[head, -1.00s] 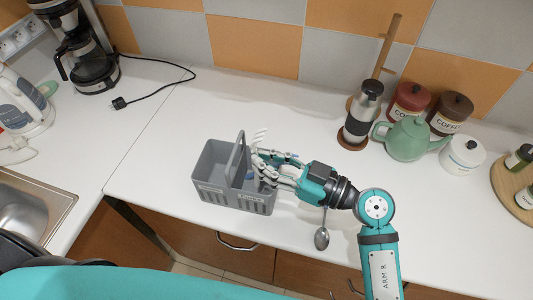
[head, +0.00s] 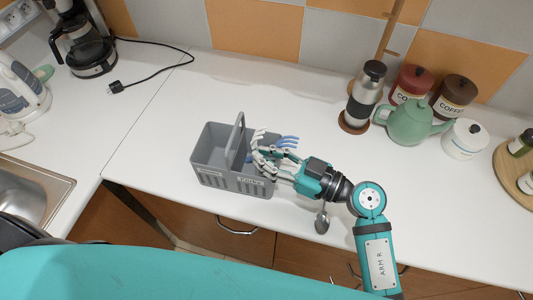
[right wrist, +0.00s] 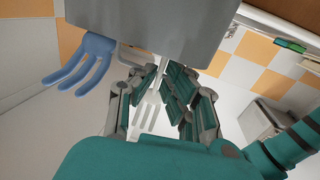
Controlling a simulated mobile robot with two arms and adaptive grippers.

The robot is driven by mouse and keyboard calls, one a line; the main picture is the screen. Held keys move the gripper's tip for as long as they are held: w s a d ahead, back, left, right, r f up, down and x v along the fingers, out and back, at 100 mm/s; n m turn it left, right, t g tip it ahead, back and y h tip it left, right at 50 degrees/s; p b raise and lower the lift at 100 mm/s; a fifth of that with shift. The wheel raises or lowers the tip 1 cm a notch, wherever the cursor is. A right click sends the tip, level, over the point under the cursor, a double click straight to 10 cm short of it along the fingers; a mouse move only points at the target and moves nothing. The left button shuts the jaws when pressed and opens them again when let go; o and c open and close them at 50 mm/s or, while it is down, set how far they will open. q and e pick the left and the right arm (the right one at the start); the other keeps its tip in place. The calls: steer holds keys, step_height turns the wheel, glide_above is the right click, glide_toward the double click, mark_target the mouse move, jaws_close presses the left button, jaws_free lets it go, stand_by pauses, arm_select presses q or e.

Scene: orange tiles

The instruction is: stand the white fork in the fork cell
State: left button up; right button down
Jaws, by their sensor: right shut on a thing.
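My right gripper (head: 262,154) is at the caddy's right side in the head view. In the right wrist view, the gripper (right wrist: 160,75) is shut on the white fork (right wrist: 150,112), tines toward the camera and handle toward the grey wall. The fork's handle end is hidden. A blue fork (head: 287,142) shows just beyond my fingers; it also shows in the right wrist view (right wrist: 82,66), its handle partly hidden.
A spoon (head: 322,220) lies at the counter's front edge under my right arm. A steel grinder (head: 362,98), green teapot (head: 410,122) and canisters stand at the back right. A coffee maker (head: 85,45) stands back left. The counter behind the caddy is clear.

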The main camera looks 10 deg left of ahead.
steer(key=c, duration=1.3)
jaws_free()
steer(key=shift+c, duration=0.2)
steer(key=shift+d, duration=0.1)
steer(key=v, duration=1.2)
